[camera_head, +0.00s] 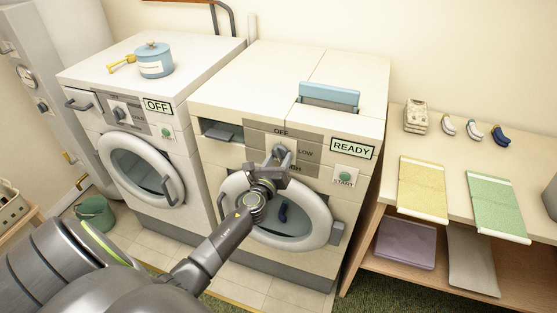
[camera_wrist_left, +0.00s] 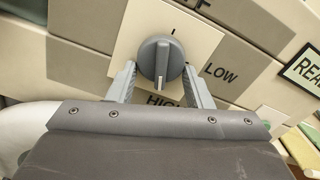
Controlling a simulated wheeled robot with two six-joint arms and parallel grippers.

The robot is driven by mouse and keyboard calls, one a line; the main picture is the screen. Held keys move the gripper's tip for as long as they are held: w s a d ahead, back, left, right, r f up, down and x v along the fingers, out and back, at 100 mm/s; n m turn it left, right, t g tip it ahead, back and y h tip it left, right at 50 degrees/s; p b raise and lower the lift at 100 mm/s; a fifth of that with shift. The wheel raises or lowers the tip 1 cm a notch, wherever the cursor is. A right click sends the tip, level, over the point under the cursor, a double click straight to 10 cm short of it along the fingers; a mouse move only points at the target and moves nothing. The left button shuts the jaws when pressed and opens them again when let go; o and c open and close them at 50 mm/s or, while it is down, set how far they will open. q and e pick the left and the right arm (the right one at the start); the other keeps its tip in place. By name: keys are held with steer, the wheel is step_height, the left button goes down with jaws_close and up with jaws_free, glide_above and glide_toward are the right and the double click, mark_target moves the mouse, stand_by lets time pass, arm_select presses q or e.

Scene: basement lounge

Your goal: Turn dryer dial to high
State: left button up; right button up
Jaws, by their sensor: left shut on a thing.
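The dial (camera_head: 279,150) is a grey round knob with a raised grip bar, on the front panel (camera_head: 310,140) of the right-hand white machine (camera_head: 235,84). OFF is printed above it, LOW to its right and HIGH below. In the left wrist view the dial (camera_wrist_left: 161,60) has its bar nearly upright; I cannot tell which end is the pointer. My left gripper (camera_head: 277,163) reaches the dial from the front and is shut on it, one finger on each side, as the left wrist view (camera_wrist_left: 160,82) also shows. It partly hides HIGH. My right gripper is not in view.
The machine shows READY (camera_head: 352,148) above a START button (camera_head: 345,177). Its round door (camera_head: 317,225) is below the dial, behind my left arm. A second machine (camera_head: 85,75) showing OFF stands left. A shelf with folded cloths (camera_head: 423,188) stands right.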

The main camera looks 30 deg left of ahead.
arm_select(q)
steer(key=shift+f, duration=0.1)
steer(key=o, duration=1)
steer(key=shift+c, duration=0.2)
steer(key=shift+s, duration=0.1)
steer(key=v, duration=1.7)
steer(key=shift+s+b, duration=0.15)
steer(key=shift+b, duration=0.2)
steer(key=shift+a, duration=0.1)
